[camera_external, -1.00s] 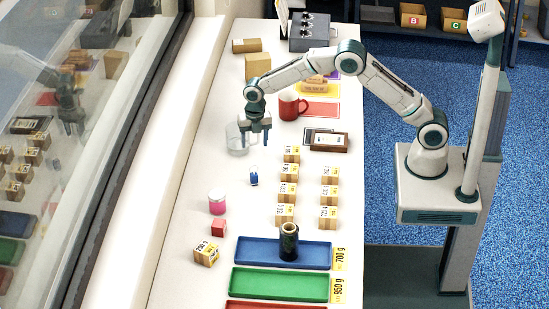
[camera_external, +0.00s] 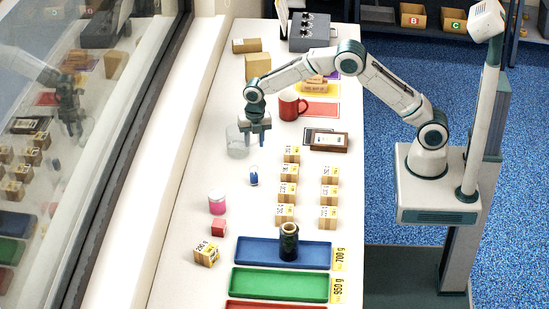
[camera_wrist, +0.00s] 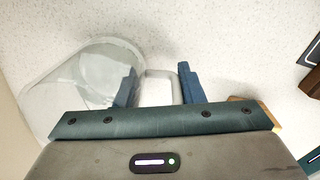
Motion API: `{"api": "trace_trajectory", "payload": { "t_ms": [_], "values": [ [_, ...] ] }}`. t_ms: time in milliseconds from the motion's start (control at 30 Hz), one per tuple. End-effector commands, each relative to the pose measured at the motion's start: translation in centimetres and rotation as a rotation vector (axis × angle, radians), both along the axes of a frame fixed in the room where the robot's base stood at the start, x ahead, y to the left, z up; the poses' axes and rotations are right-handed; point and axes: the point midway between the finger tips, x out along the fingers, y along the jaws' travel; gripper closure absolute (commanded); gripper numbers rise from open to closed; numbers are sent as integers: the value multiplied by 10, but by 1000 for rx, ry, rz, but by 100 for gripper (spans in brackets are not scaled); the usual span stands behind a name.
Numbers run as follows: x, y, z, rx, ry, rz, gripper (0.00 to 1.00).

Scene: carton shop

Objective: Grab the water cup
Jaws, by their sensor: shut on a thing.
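The water cup (camera_external: 237,146) is clear and see-through, standing on the white table on the left side of my gripper. In the wrist view the cup (camera_wrist: 80,88) lies to the left, its round rim and wall showing, with its pale handle (camera_wrist: 158,88) between my two fingers. My gripper (camera_external: 258,143) points down at the handle side of the cup. In the wrist view the gripper (camera_wrist: 160,88) is shut on the handle. Part of the cup's wall is behind the left finger.
A red mug (camera_external: 290,106) stands behind my gripper, and a dark framed box (camera_external: 329,142) lies to its right. A small blue weight (camera_external: 254,177), a pink jar (camera_external: 217,202) and several labelled blocks (camera_external: 289,172) stand nearer. A dark bottle (camera_external: 289,242) stands on the blue tray (camera_external: 255,251).

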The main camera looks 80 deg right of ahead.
Motion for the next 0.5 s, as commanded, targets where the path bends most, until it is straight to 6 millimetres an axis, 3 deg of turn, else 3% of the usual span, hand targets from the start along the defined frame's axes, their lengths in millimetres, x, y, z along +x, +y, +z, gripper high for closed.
{"api": "trace_trajectory", "payload": {
  "t_ms": [267, 500],
  "values": [
    [1, 0, 15, 1, -3, 0, 100],
    [1, -1, 41, 0, -5, -1, 100]
  ]
}}
